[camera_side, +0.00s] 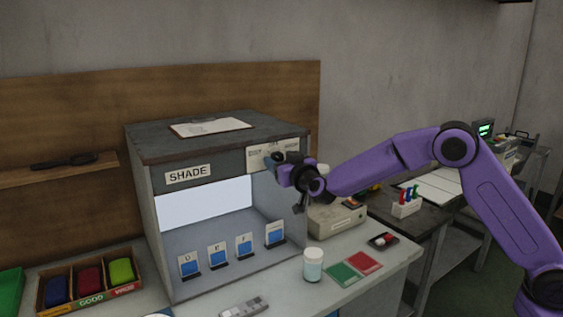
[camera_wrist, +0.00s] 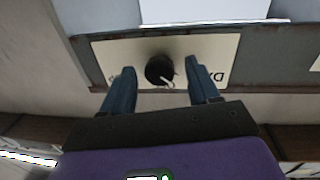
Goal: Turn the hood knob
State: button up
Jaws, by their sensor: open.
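The hood knob (camera_wrist: 160,70) is a round black knob with a pale pointer mark, on a cream label plate (camera_wrist: 110,50). In the wrist view it sits between my gripper's two blue fingers (camera_wrist: 159,80), with a gap on each side. My gripper (camera_side: 272,163) is open. In the side view it is at the upper right front of the grey hood (camera_side: 220,145), in front of the label plate (camera_side: 256,160), and it hides the knob there. Whether the fingertips reach past the knob's face cannot be told.
Inside the hood stand several blue cards (camera_side: 219,257). A lidded jar (camera_side: 313,266) and red and green squares (camera_side: 342,274) lie on the bench in front. A beige box (camera_side: 336,220) stands right of the hood, below my arm. A clipboard (camera_side: 210,127) lies on the hood's top.

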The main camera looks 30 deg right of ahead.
jog(key=c, duration=1)
jog(key=m, duration=0.4)
jog(key=shift+r+m, duration=0.1)
jog(key=shift+m, duration=0.2)
jog(key=m, duration=0.4)
jog(key=shift+m+g+y, duration=0.3)
jog(key=shift+g+y, duration=0.1)
jog(key=o, duration=1)
